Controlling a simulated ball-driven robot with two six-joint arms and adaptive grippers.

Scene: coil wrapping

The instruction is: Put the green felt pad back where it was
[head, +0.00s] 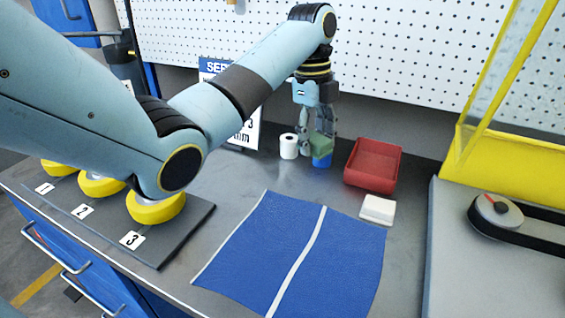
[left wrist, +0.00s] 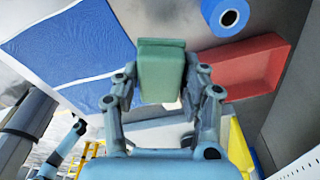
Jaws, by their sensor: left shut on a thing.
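My left gripper (head: 320,133) reaches down near the back of the bench and is shut on the green felt pad (head: 322,144). In the left wrist view the pad (left wrist: 161,70) sits between the two fingers of the gripper (left wrist: 162,95). A blue roll (head: 321,161) shows just below the pad in the head view, partly covered by it. In the left wrist view the blue roll (left wrist: 226,14) with a dark hole shows apart from the pad. I cannot tell the pad's exact height above the bench. My right gripper is not in view.
A white roll (head: 289,146) stands left of the gripper. A red tray (head: 373,166) and white block (head: 378,209) are to the right. A blue mat (head: 250,240) with a white stripe lies in front. Yellow coils (head: 156,207) sit on a numbered dark board (head: 185,232) at left.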

